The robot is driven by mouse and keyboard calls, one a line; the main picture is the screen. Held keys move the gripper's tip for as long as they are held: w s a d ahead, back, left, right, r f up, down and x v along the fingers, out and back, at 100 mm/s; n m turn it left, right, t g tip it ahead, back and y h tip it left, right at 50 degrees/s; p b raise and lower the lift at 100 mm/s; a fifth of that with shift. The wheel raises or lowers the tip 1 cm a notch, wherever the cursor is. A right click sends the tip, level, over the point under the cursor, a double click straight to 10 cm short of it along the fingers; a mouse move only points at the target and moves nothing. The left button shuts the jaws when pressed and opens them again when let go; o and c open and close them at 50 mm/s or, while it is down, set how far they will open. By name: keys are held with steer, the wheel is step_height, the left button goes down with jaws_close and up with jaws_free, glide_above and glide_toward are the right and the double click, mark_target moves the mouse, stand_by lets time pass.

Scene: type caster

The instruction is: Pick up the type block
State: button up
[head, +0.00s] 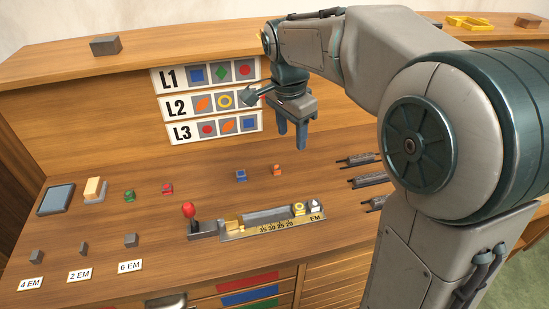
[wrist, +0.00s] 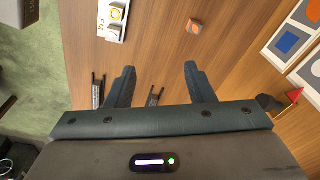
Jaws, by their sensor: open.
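Small type blocks with coloured faces stand on the wooden bench: green (head: 129,195), red (head: 167,188), blue (head: 241,175) and orange (head: 277,170). A yellow-ringed block (head: 299,208) and a white one (head: 314,205) sit at the right end of the composing stick (head: 262,231). Which block the task means cannot be told. My gripper (head: 292,143) is open and empty, pointing down above the bench behind the orange block. In the wrist view, the orange block (wrist: 194,25) lies beyond the right finger of my gripper (wrist: 159,68), clear of it. The stick's end (wrist: 107,30) shows at upper left.
A red-knobbed lever (head: 189,212) stands left of the stick. Grey spacers (head: 130,240) sit by EM labels at front left. Dark slim tools (head: 362,160) lie at right. Signs L1 to L3 (head: 208,103) hang behind. Bare wood surrounds the blue and orange blocks.

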steer(key=w+a+f+m+b, duration=0.1)
steer(key=w+a+f+m, duration=0.1)
steer(key=w+a+m, duration=0.25)
glide_above(276, 166)
steer(key=shift+g, duration=0.4)
steer(key=f, duration=0.8)
steer(key=shift+s+a, duration=0.35)
steer(key=shift+w+d+f, duration=0.15)
steer(key=shift+d+f, duration=0.05)
steer(key=shift+f, duration=1.3)
steer(key=shift+w+d+f, duration=0.1)
steer(key=shift+d+f, duration=0.05)
steer(key=shift+f, duration=1.35)
steer(key=shift+c, duration=0.3)
jaws_close()
